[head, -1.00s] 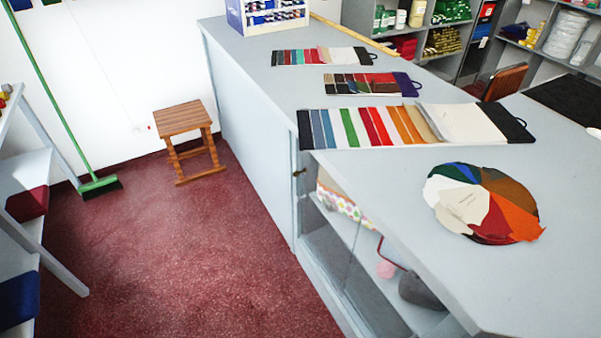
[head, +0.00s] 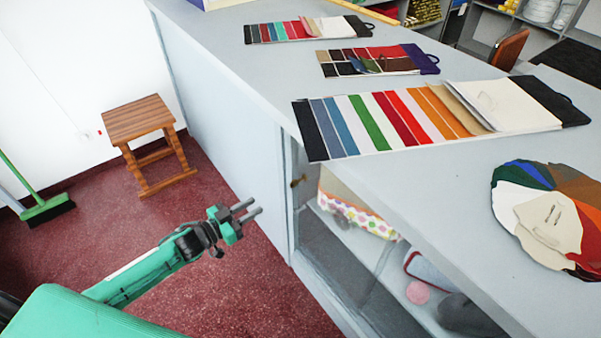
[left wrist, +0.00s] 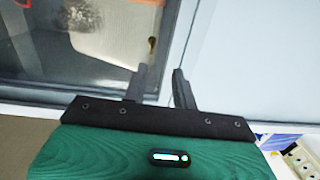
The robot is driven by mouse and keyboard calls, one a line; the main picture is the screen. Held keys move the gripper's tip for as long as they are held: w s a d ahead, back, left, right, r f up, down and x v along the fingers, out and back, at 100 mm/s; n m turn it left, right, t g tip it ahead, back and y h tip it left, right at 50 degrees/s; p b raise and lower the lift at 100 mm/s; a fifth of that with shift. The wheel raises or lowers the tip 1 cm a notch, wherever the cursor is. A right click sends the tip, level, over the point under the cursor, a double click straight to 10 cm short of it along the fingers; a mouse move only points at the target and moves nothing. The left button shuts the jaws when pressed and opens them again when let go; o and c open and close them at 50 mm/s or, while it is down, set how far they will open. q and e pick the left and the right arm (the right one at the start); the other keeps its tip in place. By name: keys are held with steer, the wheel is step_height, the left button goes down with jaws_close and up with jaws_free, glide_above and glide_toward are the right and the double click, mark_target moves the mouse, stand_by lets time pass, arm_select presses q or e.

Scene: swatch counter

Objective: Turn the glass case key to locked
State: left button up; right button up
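The glass case (head: 345,262) is built into the front of the grey counter. A small brass-coloured key or lock (head: 297,182) shows on its frame, near the upper left corner of the glass; it is too small to tell which way it is turned. My left gripper (head: 256,206) is to the left of the key and a little lower in the picture, apart from it. Its two fingers are apart with nothing between them. My right gripper is not in view.
Swatch cards (head: 380,120) and a round fan of swatches (head: 550,215) lie on the countertop (head: 430,195). A wooden stool (head: 140,120) and a green broom (head: 45,208) stand on the left. Red carpet (head: 230,270) lies clear before the case.

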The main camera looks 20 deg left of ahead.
mark_target(291, 183)
arm_select(q)
steer(key=shift+m+h, duration=0.4)
steer(key=shift+h, duration=0.3)
steer(key=x, duration=0.5)
steer(key=r+x, duration=0.1)
steer(key=x, duration=0.9)
steer(key=shift+s+d+r, duration=0.2)
steer(key=shift+s+r, duration=0.05)
jaws_close()
